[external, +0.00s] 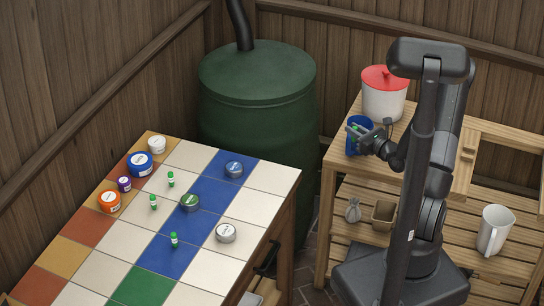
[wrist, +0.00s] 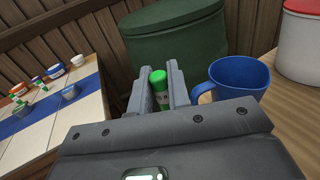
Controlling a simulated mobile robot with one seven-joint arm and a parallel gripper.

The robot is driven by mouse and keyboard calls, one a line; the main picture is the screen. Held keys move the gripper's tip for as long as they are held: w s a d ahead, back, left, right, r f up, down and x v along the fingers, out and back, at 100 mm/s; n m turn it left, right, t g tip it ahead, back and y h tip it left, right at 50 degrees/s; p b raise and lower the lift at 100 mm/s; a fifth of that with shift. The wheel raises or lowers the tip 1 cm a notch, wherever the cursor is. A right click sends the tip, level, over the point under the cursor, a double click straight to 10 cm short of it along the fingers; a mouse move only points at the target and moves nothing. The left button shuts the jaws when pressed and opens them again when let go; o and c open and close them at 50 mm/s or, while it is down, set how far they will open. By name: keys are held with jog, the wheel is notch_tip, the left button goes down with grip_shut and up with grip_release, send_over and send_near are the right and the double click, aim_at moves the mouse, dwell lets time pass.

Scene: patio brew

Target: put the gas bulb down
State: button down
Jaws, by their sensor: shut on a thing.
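My gripper (wrist: 160,88) is shut on a small green-capped thing, which I take to be the gas bulb (wrist: 159,79). It sits between the two fingers with its green top showing. Its lower end is hidden by the gripper. In the external view my gripper (external: 362,134) is at the front left corner of the wooden bench, beside and partly in front of a blue mug (external: 353,146). In the wrist view the mug (wrist: 240,78) stands just right of the fingers, its handle towards them. I cannot tell whether the bulb touches anything below.
A white pot with red lid (external: 384,100) stands behind the mug on the bench (external: 338,150). A green barrel (external: 255,100) stands left of it. The tiled table (external: 215,262) holds jars, tins and several small green-capped bottles. A white jug (external: 495,230) stands on the lower shelf.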

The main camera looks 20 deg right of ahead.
jog(key=s+d+m+h, duration=0.1)
jog(key=s+d+h, duration=0.1)
jog(key=d, duration=0.4)
jog(key=s+d+f+m+h, duration=0.1)
jog(key=s+d+m+h, duration=0.1)
jog(key=d, duration=0.5)
jog(key=s+d+f+m+h, duration=0.1)
jog(key=s+d+m+h, duration=0.1)
jog(key=d, duration=0.4)
jog(key=shift+s+d+f+t+h, duration=0.1)
jog(key=shift+s+f+t+h, duration=0.05)
jog(key=shift+s+h, duration=0.35)
jog(key=shift+s+d+f+t+h, duration=0.15)
jog(key=shift+s+h, duration=0.15)
jog(key=shift+h, duration=0.3)
send_over(380, 162)
notch_tip(380, 162, down, 7)
jog(key=shift+s+r, duration=0.1)
jog(key=shift+r, duration=0.05)
jog(key=shift+a+f, duration=0.1)
jog(key=shift+f, duration=1.95)
jog(key=shift+f, duration=0.15)
jog(key=c, duration=1.4)
grip_release()
jog(key=shift+o, duration=0.2)
